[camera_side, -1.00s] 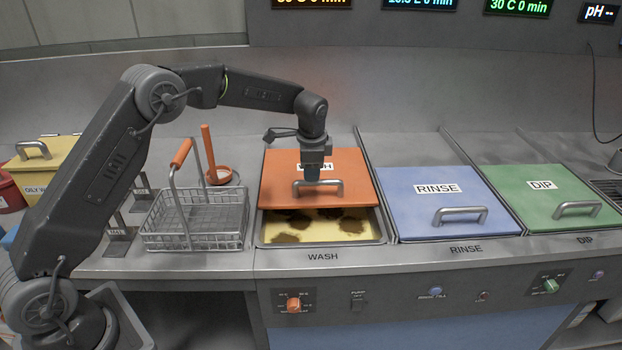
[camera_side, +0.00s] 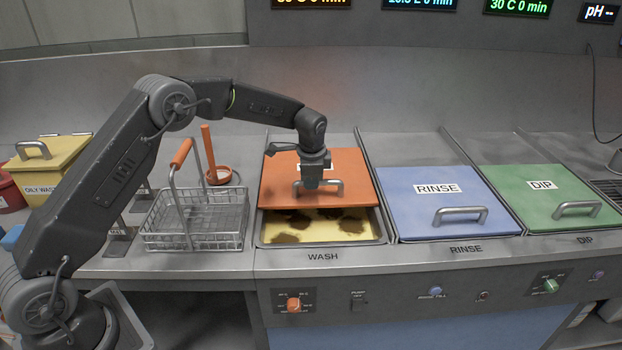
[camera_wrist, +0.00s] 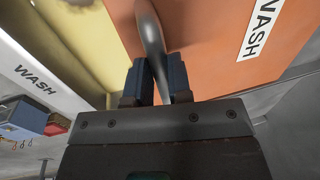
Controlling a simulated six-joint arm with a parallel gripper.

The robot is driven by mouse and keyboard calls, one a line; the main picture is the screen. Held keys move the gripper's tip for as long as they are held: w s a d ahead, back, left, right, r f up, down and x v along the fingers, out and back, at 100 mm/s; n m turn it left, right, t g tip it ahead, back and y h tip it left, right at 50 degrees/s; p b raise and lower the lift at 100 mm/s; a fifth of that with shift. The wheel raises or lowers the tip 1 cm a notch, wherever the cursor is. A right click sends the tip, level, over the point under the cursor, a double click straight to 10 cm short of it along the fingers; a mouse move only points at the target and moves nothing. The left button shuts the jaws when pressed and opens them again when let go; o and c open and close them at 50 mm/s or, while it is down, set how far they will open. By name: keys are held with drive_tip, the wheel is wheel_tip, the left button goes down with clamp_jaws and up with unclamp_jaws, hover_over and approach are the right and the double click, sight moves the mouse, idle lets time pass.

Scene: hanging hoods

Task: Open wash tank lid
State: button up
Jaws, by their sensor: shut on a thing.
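The orange wash tank lid (camera_side: 350,190) is slid partly back, so a front strip of the wash tank (camera_side: 372,229) is uncovered, with yellowish liquid and dark brown patches. My gripper (camera_side: 314,186) is over the lid, shut on its metal handle (camera_side: 333,188). In the wrist view the two fingers of my gripper (camera_wrist: 160,80) close around the handle bar (camera_wrist: 149,35), with the orange lid (camera_wrist: 205,30) behind. My gripper hides part of the WASH label in the side view.
The blue RINSE lid (camera_side: 420,190) and green DIP lid (camera_side: 535,185) are closed to the right. A wire basket (camera_side: 200,222) with an upright orange-gripped handle and an orange ladle (camera_side: 211,155) stand left. Knobs line the front panel (camera_side: 400,297).

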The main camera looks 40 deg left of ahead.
clamp_jaws()
drive_tip(key=shift+w+a, duration=3)
drive_tip(key=shift+w, duration=0.05)
drive_tip(key=o, duration=0.6)
unclamp_jaws()
drive_tip(key=r, duration=0.4)
drive_tip(key=s+d+r, duration=0.1)
drive_tip(key=r, duration=0.4)
drive_tip(key=s+r, duration=0.1)
drive_tip(key=r, duration=0.3)
drive_tip(key=shift+d+r, duration=0.3)
drive_tip(key=shift+d, duration=0.1)
